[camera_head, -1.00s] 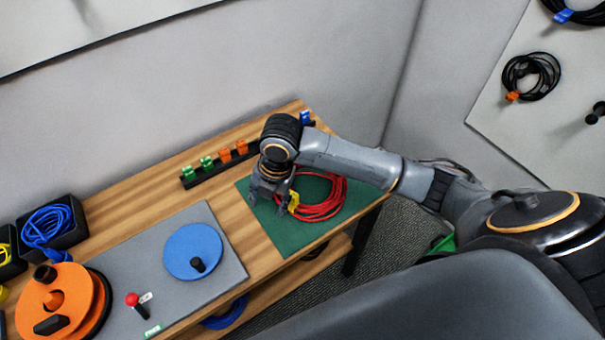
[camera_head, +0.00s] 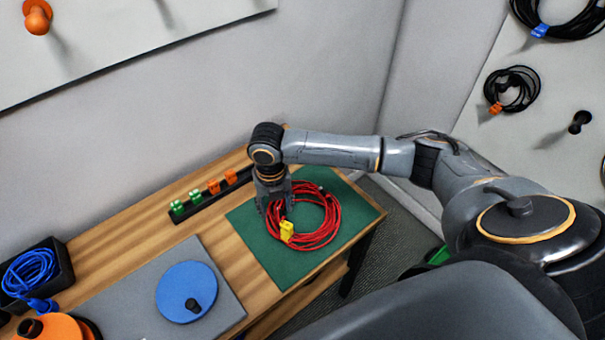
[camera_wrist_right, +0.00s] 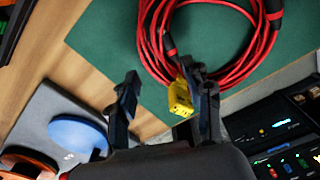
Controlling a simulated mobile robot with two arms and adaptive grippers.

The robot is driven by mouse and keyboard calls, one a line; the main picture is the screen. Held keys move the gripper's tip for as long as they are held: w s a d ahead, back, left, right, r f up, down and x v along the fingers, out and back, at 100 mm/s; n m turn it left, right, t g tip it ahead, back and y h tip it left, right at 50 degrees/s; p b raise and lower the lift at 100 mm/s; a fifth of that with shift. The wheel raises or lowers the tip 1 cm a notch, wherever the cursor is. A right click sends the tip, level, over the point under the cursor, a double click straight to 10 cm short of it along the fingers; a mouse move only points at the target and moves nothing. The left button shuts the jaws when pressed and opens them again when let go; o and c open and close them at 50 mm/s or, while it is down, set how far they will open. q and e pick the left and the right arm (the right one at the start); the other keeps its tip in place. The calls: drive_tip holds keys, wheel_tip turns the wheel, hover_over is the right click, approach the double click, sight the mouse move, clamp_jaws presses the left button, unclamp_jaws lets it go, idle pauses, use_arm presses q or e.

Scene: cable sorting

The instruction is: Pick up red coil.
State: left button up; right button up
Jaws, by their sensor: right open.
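The red coil (camera_head: 322,237) lies on a green mat (camera_head: 287,266) at the right end of the wooden bench. A yellow clip (camera_head: 287,231) sits on the coil's near-left side. My right gripper (camera_head: 276,210) is open over the coil's left part, fingers pointing down. In the right wrist view the red coil (camera_wrist_right: 226,72) fills the upper middle. There the open right gripper (camera_wrist_right: 165,88) has one finger in front of the coil beside the yellow clip (camera_wrist_right: 181,98), and the other over the mat's edge. Contact cannot be told. My left gripper is not in view.
A black rack (camera_head: 211,197) with green and orange clips stands behind the mat. A blue disc (camera_head: 186,291) lies on a grey board left of it. A blue cable in a black bin (camera_head: 62,265) is at far left. Black coils hang on the right wall.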

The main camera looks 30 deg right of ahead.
sight(275, 217)
drive_tip(key=shift+w+a+f+p, duration=0.15)
drive_tip(key=shift+f+p, duration=0.1)
drive_tip(key=shift+f, duration=1.1)
drive_tip(key=shift+w+d+f+p, duration=0.15)
drive_tip(key=shift+f+p, duration=0.1)
drive_tip(key=shift+f, duration=1.1)
drive_tip(key=shift+a, duration=0.1)
clamp_jaws()
